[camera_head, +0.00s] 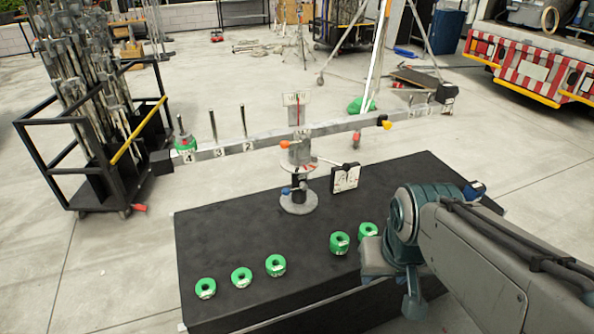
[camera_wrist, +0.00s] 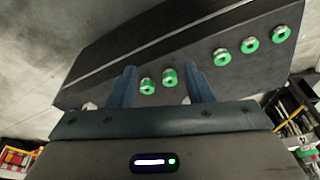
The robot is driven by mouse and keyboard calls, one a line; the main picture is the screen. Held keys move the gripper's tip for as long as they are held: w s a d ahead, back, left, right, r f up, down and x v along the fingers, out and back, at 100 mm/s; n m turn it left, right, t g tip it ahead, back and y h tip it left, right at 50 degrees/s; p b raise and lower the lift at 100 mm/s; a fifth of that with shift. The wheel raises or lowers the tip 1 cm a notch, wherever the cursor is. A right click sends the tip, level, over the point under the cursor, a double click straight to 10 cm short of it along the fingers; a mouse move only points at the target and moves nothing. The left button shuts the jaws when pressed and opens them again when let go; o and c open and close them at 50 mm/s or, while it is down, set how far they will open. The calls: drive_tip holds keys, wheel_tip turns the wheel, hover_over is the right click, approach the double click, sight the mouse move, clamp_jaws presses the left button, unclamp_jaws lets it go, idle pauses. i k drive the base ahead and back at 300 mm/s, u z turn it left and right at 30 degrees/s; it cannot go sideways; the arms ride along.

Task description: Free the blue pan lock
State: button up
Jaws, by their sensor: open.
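The blue pan lock (camera_head: 286,190) is a small blue knob on the left of the balance stand (camera_head: 298,203), low on its column just above the round base. My gripper (camera_wrist: 160,66) is open and empty. In the wrist view its two blue fingers stand apart, with two green rings seen between them. In the head view my arm covers the right side of the black table, and my fingers cannot be made out. The gripper is well to the right of the lock, apart from it. The lock does not show in the wrist view.
The numbered beam (camera_head: 230,147) spans above the table. Several green rings line the black table's (camera_head: 225,233) front; one (camera_head: 275,265) is nearest the stand's left. A black-and-white card box (camera_head: 345,177) stands right of the column. The table is clear left of the stand.

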sight(286, 191)
drive_tip(key=u, duration=0.75)
drive_tip(key=i, duration=0.35)
drive_tip(key=u, duration=0.05)
